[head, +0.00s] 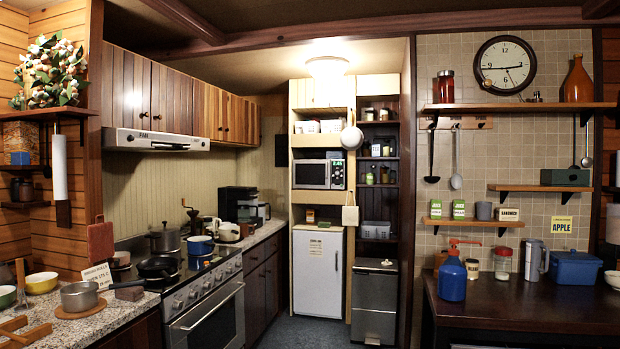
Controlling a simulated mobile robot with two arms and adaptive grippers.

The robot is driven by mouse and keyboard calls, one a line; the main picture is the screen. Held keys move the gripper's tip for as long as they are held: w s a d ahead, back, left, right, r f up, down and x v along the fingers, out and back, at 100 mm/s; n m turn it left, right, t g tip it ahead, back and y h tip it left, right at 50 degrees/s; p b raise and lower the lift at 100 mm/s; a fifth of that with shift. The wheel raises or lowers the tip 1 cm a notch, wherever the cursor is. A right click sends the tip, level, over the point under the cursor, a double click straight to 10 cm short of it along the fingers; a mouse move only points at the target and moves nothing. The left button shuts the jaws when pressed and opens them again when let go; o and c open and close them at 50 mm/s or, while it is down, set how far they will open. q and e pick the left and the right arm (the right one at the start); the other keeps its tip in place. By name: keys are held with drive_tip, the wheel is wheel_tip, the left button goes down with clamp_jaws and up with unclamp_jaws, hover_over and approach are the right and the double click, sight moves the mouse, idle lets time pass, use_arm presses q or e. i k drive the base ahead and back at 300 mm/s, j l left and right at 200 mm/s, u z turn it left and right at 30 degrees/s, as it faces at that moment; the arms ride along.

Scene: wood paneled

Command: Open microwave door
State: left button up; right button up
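The microwave (313,174) sits on a shelf of the tall cream cabinet at the back of the kitchen, above a white mini fridge. Its dark-windowed door is on the left and looks shut. A lit green display and control panel (338,174) are on its right side. The microwave is far from the camera, and a handle is too small to make out clearly. Neither of my grippers is in the head view.
A stove (207,303) and granite counter (107,313) line the left. A trash bin (375,302) stands beside the mini fridge (319,273). Open floor (318,334) lies in the middle.

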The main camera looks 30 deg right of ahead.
sight(313, 173)
drive_tip(key=i+l+z, duration=0.35)
drive_tip(key=i, duration=0.3)
drive_tip(key=i+l+z, duration=0.35)
drive_tip(key=i, duration=0.4)
drive_tip(key=i+z, duration=0.35)
drive_tip(key=i, duration=3.6)
